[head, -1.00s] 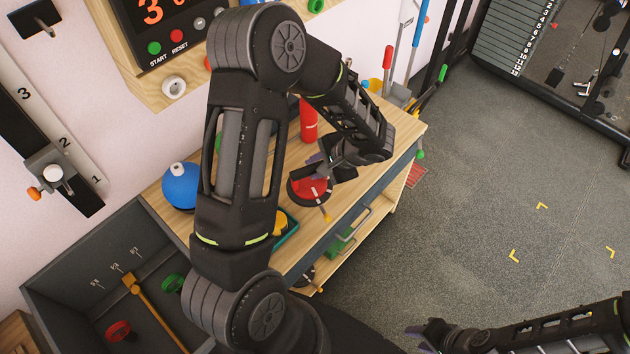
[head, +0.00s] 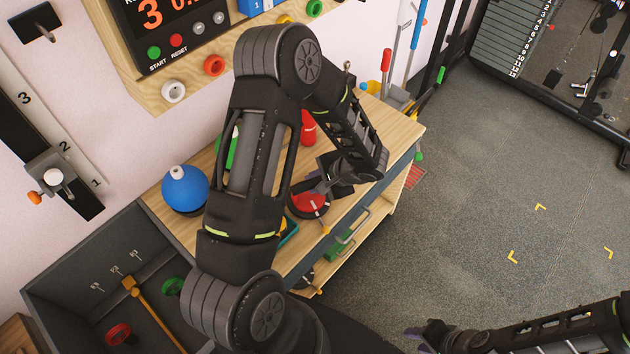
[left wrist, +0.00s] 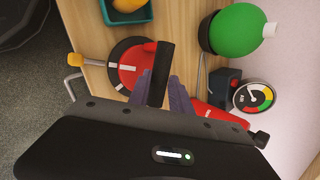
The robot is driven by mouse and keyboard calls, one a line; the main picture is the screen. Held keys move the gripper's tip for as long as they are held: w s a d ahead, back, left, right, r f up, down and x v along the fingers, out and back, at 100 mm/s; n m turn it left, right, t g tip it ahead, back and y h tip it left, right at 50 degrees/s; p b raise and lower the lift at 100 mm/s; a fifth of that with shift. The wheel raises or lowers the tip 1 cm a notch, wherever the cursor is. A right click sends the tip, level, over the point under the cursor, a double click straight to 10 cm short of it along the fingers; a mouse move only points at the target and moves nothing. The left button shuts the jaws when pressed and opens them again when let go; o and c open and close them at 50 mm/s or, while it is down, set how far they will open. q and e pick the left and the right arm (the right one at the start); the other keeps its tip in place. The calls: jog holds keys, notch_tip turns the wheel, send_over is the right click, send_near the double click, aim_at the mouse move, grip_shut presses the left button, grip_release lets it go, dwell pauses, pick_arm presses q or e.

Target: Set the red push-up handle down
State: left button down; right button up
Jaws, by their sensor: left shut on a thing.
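The red push-up handle has a round red base (head: 308,203) with white marks and a black grip bar (left wrist: 164,62). A dark ring (left wrist: 118,52) shows around or under the base, with a yellow-tipped stem pointing outward. My left gripper (left wrist: 165,92) is shut on the grip bar, and in the head view (head: 325,178) it is over the bench top's front part. I cannot tell whether the base touches the wood. My right gripper (head: 418,340) is far off at the bottom, small and dark; its jaw state is unclear.
The wooden bench top (head: 398,120) also bears a blue ball-shaped thing (head: 185,188), a red cylinder (head: 308,128), a green ball-shaped thing (left wrist: 236,28), a gauge (left wrist: 252,97) and a teal tray (left wrist: 142,16).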

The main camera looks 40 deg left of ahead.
pick_arm(q)
jog(key=c, duration=1.2)
grip_release()
jog(key=shift+o, duration=0.2)
jog(key=shift+r, duration=0.1)
jog(key=b+v, duration=0.1)
jog(key=v, duration=1.1)
jog(key=shift+b, duration=0.4)
